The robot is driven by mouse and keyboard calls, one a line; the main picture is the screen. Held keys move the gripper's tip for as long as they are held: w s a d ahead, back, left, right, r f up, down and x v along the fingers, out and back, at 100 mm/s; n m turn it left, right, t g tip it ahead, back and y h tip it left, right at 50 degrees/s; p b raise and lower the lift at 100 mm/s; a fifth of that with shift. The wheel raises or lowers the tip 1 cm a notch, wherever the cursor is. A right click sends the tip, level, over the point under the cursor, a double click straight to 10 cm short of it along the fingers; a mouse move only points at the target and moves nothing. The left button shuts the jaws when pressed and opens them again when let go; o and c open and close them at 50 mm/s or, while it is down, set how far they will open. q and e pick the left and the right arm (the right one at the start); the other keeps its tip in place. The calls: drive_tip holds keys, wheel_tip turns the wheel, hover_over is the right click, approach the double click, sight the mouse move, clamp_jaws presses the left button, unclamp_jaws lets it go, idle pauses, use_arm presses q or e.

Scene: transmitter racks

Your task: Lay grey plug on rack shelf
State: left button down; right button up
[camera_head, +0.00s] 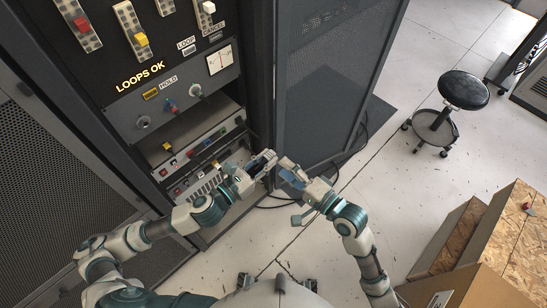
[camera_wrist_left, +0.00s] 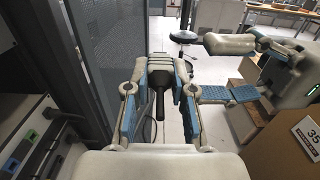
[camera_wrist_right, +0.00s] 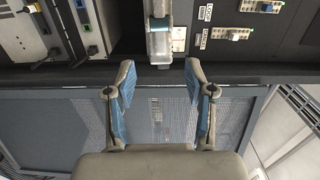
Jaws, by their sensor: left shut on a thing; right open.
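In the left wrist view, my left gripper (camera_wrist_left: 158,85) is shut on the grey plug (camera_wrist_left: 158,68), a pale ribbed block with a dark stem towards the camera. In the head view my left gripper (camera_head: 268,160) is in front of the rack's right edge, and the plug is too small to make out there. My right gripper (camera_head: 285,172) is open and empty close beside it; its spread fingers show in the right wrist view (camera_wrist_right: 160,85). The rack (camera_head: 130,100) has a dark shelf recess (camera_head: 185,128) below the HOLD panel, left of both grippers.
A mesh rack door (camera_head: 325,90) stands open behind the grippers. Red (camera_head: 82,24), yellow (camera_head: 141,39) and white (camera_head: 208,7) plugs sit on the upper panel, with a lit "LOOPS OK" sign (camera_head: 140,77). A stool (camera_head: 464,90) and boxes (camera_head: 490,240) stand to the right.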

use_arm(q)
drive_tip(key=shift+w+d, duration=0.1)
use_arm(e)
drive_tip(key=w+d+r+n+t, duration=0.1)
drive_tip(key=w+d+r+t, duration=0.15)
drive_tip(key=w, duration=0.25)
drive_tip(key=w+d+r+n+t, duration=0.1)
drive_tip(key=w+d+r+t, duration=0.1)
drive_tip(key=w+r+t, duration=0.3)
drive_tip(key=w+a+r+n+g+y, duration=0.1)
drive_tip(key=w+r+n+g+y, duration=0.1)
drive_tip(key=n+g+y, duration=0.5)
drive_tip(key=w+a+r+n+g+y, duration=0.25)
drive_tip(key=n+g, duration=0.25)
drive_tip(key=n, duration=0.5)
drive_tip(key=s+d+f+n+g+h, duration=0.1)
drive_tip(key=d+f+n+g+h, duration=1)
drive_tip(key=n+g+h, duration=0.15)
use_arm(q)
drive_tip(key=w+d+f+m+g+h, duration=0.2)
drive_tip(key=d+f+m+g+h, duration=0.2)
drive_tip(key=f+g, duration=0.1)
drive_tip(key=shift+w+m+g+h, duration=0.2)
drive_tip(key=shift+m+g+h, duration=0.1)
drive_tip(key=shift+g, duration=0.1)
use_arm(e)
drive_tip(key=x, duration=1.2)
drive_tip(key=shift+s+r+y, duration=0.2)
drive_tip(key=shift+r+y, duration=0.1)
drive_tip(key=shift+r, duration=0.05)
